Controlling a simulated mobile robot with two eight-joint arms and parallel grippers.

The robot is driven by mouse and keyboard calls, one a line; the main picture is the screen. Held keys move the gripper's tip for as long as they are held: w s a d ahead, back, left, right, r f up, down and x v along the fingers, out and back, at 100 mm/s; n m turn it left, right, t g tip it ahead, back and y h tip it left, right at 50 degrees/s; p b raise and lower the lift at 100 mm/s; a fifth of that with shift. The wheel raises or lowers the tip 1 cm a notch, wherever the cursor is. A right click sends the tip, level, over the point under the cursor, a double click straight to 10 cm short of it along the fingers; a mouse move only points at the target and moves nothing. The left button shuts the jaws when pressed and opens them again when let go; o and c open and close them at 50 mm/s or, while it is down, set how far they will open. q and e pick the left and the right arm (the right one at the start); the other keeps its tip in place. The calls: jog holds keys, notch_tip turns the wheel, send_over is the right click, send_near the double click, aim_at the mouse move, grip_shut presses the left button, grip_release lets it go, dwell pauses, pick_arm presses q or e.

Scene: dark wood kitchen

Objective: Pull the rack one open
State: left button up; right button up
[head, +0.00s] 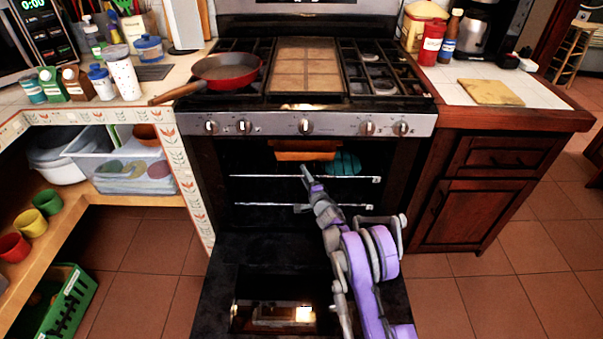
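The oven (260,160) stands open, with its dark door (225,265) folded down toward me. Two racks show inside by their light front bars: an upper rack (260,177) and a lower rack (265,205). Both appear to sit within the oven cavity. No label tells which is rack one. My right gripper (304,170) is at the oven mouth, its tip by the middle of the upper rack's front bar. I cannot tell whether it touches the bar or whether its fingers are open or shut. My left gripper is out of view.
An orange-brown dish (305,155) and a teal item (344,163) are in the upper oven. A red pan (226,84) sits on the stove above, its handle (177,93) sticking out left. Wooden cabinets (485,190) stand right. Tiled floor (480,285) is clear there.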

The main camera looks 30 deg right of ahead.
jog(key=shift+w+d, duration=0.15)
jog(key=shift+w, duration=1.1)
grip_shut()
dwell(0.5)
